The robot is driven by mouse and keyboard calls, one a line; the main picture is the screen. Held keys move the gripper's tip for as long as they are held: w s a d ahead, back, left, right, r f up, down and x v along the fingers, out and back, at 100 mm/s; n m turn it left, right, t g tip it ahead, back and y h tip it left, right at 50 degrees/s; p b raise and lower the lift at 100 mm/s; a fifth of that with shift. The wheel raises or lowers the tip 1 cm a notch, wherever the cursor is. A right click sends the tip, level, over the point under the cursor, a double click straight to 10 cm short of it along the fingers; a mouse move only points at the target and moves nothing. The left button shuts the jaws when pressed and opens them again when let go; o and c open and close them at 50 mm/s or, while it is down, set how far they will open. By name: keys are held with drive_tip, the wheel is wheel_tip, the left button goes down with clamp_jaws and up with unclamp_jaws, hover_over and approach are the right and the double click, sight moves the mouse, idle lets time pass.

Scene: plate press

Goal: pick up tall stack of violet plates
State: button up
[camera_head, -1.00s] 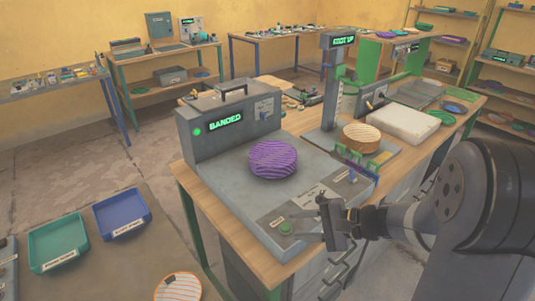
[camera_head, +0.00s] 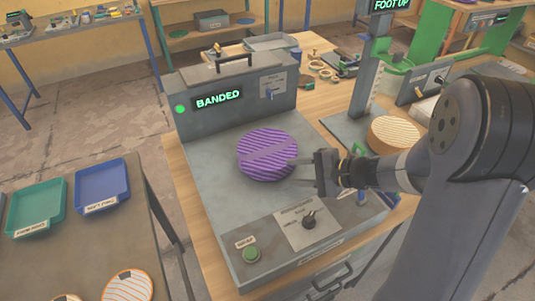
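The stack of violet plates (camera_head: 267,155) is a round, ridged purple stack with a paler band across its top. It sits on the grey bed of the banding machine (camera_head: 225,195), whose display reads "BANDED". My gripper (camera_head: 303,172) is just to the right of the stack, its fingers pointing left towards it. The fingers look blurred and pale against the grey bed, and I cannot tell how far apart they are. A small gap seems to show between the fingertips and the stack.
A round tan stack (camera_head: 394,135) stands under the "FOOT UP" press at right. Teal (camera_head: 36,207) and blue (camera_head: 102,186) trays and an orange-rimmed plate (camera_head: 128,286) lie on the left table.

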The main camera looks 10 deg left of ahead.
sight(278, 173)
drive_tip(key=shift+s+a, duration=0.1)
drive_tip(key=shift+a, duration=0.35)
drive_tip(key=x, duration=0.1)
drive_tip(key=p+x, duration=0.1)
drive_tip(key=x, duration=0.1)
drive_tip(key=shift+s+a, duration=0.3)
drive_tip(key=shift+w+a+f, duration=0.15)
drive_tip(key=shift+a+f, duration=0.1)
drive_tip(key=shift+a, duration=0.2)
drive_tip(key=shift+c, duration=0.6)
drive_tip(key=c, duration=0.6)
drive_tip(key=shift+r, duration=0.1)
